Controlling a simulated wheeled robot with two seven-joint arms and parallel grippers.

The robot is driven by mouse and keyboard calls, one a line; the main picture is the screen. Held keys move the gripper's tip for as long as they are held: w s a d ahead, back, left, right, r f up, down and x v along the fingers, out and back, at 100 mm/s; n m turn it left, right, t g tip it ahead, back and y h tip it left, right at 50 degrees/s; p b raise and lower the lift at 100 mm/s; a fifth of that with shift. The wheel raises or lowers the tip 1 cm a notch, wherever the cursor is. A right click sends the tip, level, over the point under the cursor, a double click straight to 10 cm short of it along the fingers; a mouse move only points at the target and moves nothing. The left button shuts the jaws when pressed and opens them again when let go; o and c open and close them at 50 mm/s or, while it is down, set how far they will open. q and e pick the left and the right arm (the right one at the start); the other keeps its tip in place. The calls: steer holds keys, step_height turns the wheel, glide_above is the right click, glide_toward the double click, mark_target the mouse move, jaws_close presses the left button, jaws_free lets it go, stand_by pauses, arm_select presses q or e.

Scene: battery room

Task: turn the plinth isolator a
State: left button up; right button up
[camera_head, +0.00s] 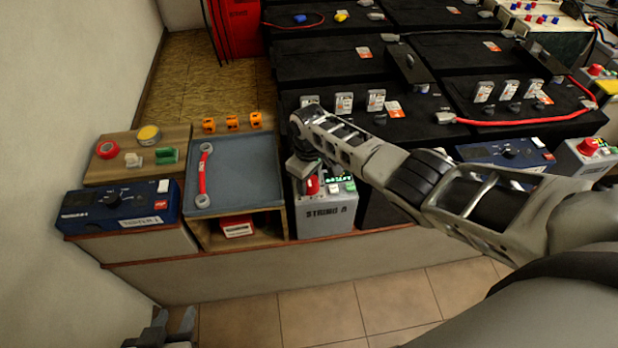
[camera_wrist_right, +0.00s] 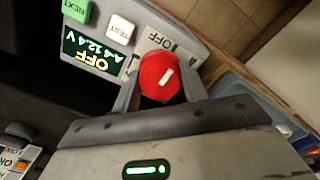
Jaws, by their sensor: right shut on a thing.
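The plinth isolator is a round red knob (camera_wrist_right: 158,76) with a white mark, on top of the grey box labelled STRING A (camera_head: 327,217). My right gripper (camera_head: 308,178) reaches down to it from above. In the right wrist view its fingers stand on both sides of the knob, shut on it. A label beside the knob reads OFF. The box's small display (camera_wrist_right: 90,55) shows OFF and a voltage, next to a green NEXT button (camera_wrist_right: 77,9) and a white TEST button (camera_wrist_right: 120,29). My left gripper (camera_head: 175,322) is low at the bottom left, open and empty, away from the box.
A grey-blue tray (camera_head: 240,170) with a red-handled wrench (camera_head: 203,177) lies left of the box. A blue tester (camera_head: 120,205) stands further left. Black battery blocks (camera_head: 320,62) fill the area behind. The tiled floor (camera_head: 320,310) in front is clear.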

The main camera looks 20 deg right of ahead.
steer(key=o, duration=1)
arm_select(q)
steer(key=shift+s+r, duration=0.1)
arm_select(e)
steer(key=shift+r, duration=0.1)
steer(key=shift+r, duration=0.3)
arm_select(q)
steer(key=p, duration=0.1)
steer(key=r+p, duration=0.1)
steer(key=p, duration=0.1)
steer(key=shift+a+r, duration=0.2)
steer(key=shift+a, duration=0.15)
arm_select(e)
step_height(320, 180, up, 15)
arm_select(q)
steer(key=shift+s+f, duration=0.1)
arm_select(e)
steer(key=shift+r, duration=0.1)
